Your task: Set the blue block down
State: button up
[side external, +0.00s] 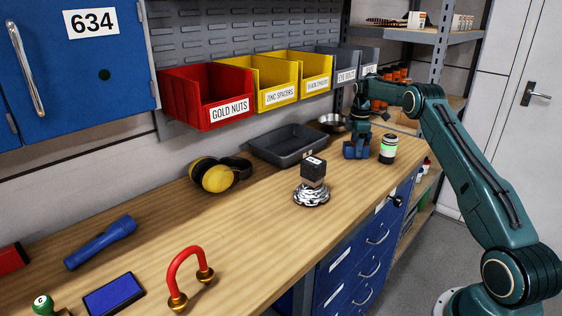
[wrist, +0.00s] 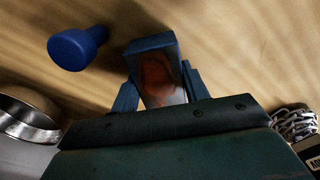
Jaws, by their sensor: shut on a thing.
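My gripper (side external: 357,151) is low over the far right part of the wooden bench in the side view. In the wrist view, its two blue fingers (wrist: 160,88) stand on either side of the blue block (wrist: 152,45) and are shut on it. The block's near face shows a reddish-brown, shiny patch. In the side view, the block is hard to tell from the fingers. I cannot tell whether its underside touches the bench.
A green-labelled jar (side external: 388,150) stands right of my gripper. A metal bowl (side external: 332,123) and dark tray (side external: 287,146) are behind and left. A blue round-headed thing (wrist: 75,48) stands close to the held block.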

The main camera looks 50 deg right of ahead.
jog(key=o, duration=1.3)
jog(key=shift+f, duration=0.1)
notch_tip(320, 180, up, 12)
jog(key=shift+r, duration=0.1)
dwell(0.7)
